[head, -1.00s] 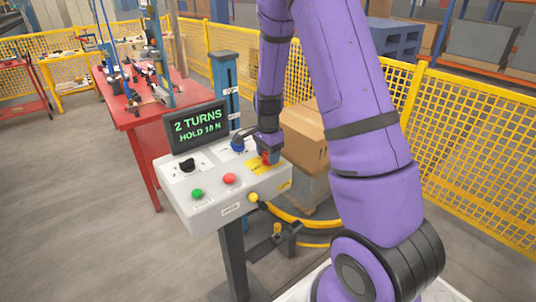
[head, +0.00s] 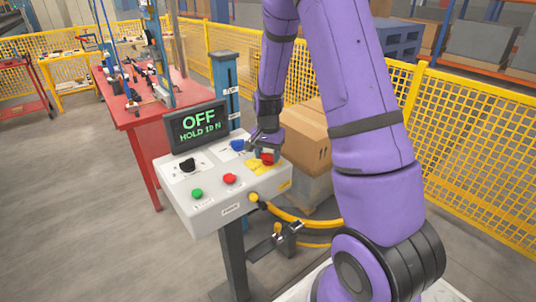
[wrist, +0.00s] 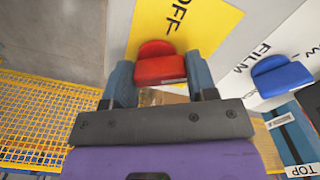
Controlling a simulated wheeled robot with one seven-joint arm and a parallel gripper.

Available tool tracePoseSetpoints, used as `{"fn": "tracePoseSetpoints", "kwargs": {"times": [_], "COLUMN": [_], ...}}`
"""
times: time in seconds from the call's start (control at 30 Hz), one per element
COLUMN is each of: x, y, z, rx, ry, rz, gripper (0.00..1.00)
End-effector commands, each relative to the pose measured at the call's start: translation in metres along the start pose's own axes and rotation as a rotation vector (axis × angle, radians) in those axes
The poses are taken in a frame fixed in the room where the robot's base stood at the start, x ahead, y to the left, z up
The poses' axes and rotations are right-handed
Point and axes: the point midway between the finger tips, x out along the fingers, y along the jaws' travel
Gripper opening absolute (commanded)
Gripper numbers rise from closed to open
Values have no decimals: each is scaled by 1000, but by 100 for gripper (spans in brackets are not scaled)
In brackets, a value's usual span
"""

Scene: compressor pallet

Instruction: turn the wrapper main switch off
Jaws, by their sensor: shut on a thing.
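The wrapper main switch is a red knob (wrist: 160,62) on a yellow plate marked OFF (wrist: 180,22) in the wrist view. In the head view the red knob (head: 267,158) is at the right end of the grey control box (head: 205,208). My gripper (wrist: 161,78) is shut on the red knob, one finger on each side of it. In the head view my gripper (head: 262,146) partly covers the knob. The display (head: 197,124) on the box reads OFF and HOLD 10 N.
A blue knob (head: 238,145), a black knob (head: 187,165), a green button (head: 197,193) and a red button (head: 230,179) share the panel. A cardboard box (head: 305,130) stands behind my gripper. Yellow mesh fence (head: 480,150) runs along the right.

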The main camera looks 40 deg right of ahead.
Motion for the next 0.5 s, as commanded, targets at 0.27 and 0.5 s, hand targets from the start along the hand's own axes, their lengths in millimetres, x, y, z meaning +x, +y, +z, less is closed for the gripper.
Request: {"fn": "tracePoseSetpoints", "kwargs": {"times": [0.27,0.5], "x": [0,0], "y": [0,0], "z": [0,1], "rx": [-263,-491], "ry": [1,1], "rz": [-1,-1], "gripper": [28,28]}}
